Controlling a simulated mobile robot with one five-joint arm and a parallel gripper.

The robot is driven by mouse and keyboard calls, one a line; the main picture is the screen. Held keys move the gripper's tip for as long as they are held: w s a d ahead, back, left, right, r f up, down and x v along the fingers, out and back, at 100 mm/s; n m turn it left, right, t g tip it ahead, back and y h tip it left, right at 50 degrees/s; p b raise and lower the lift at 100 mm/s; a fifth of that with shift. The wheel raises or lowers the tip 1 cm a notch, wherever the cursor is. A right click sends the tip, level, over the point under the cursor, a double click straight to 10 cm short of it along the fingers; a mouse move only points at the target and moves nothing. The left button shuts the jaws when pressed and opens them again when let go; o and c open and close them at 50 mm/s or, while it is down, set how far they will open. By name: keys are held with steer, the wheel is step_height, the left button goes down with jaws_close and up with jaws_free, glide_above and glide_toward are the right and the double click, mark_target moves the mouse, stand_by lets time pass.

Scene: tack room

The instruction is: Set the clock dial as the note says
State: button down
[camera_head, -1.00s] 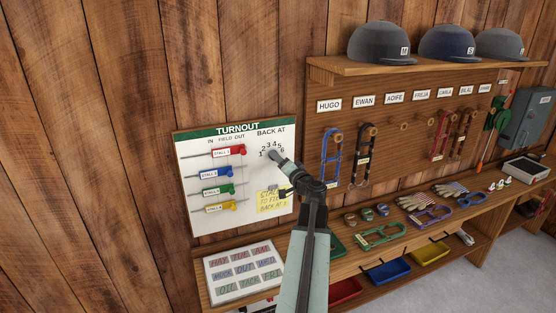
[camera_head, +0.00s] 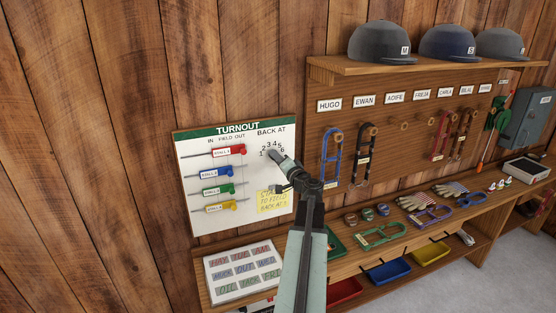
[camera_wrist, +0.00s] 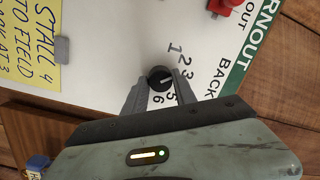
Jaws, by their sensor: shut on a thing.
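The clock dial is a small black knob (camera_wrist: 159,78) with a white pointer line, ringed by the numbers 1 to 6 under BACK AT on the white turnout board (camera_head: 190,160). In the wrist view the pointer points right and slightly up, roughly towards the 3. My gripper (camera_wrist: 160,88) is shut on the knob, one finger on each side; the right finger partly covers the numbers near 4. In the head view my gripper (camera_head: 275,157) reaches the board and hides the knob. The yellow note (camera_wrist: 30,40) reads STALL 4 TO FIELD, BACK AT 3.
Red, blue, green and yellow stall sliders (camera_head: 228,151) sit on the board, left of the dial. A panel of word tiles (camera_head: 244,273) lies below it. To the right are hanging halters (camera_head: 331,158) and a bench holding straps and gloves.

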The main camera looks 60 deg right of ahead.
steer(key=shift+a+f+m+h+b, duration=0.15)
steer(key=shift+m+b, duration=0.1)
steer(key=shift+m, duration=0.85)
steer(key=shift+d+m+h+b, duration=0.15)
steer(key=shift+m+b, duration=0.1)
steer(key=shift+m, duration=0.85)
steer(key=shift+a, duration=0.1)
steer(key=c, duration=1)
jaws_free()
steer(key=shift+s, duration=0.1)
steer(key=v, duration=0.7)
steer(key=shift+s, duration=0.3)
steer(key=shift+a, duration=0.15)
